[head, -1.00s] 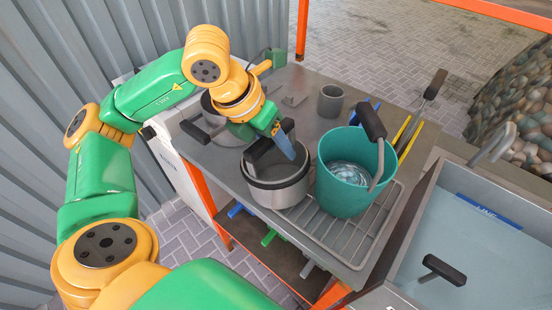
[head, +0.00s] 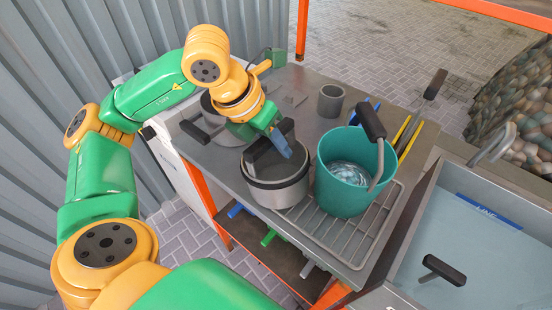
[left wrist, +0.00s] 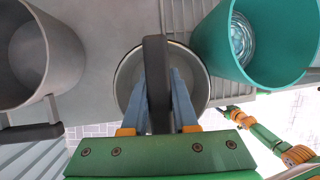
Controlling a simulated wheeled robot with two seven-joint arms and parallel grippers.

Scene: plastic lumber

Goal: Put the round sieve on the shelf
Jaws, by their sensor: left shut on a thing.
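The round sieve (head: 277,192) is most likely the round metal vessel with a dark band and black handle; any mesh is not clear. It stands at the table's near edge, beside the teal bucket, and its bowl (left wrist: 190,62) also shows in the left wrist view. My left gripper (head: 284,138) is above it, with blue fingers on both sides of its upright black handle (left wrist: 156,80), shut on it. A dark lower shelf (head: 290,260) shows under the table. A small, distant part that looks like my right gripper (left wrist: 236,116) shows in the left wrist view; its jaws are unclear.
The teal bucket (head: 333,193) stands on a wire rack (head: 325,235) close to the right. A grey pot (left wrist: 35,55) is on the other side. A grey cup (head: 331,101) stands farther back. A sink (head: 470,250) lies at the right.

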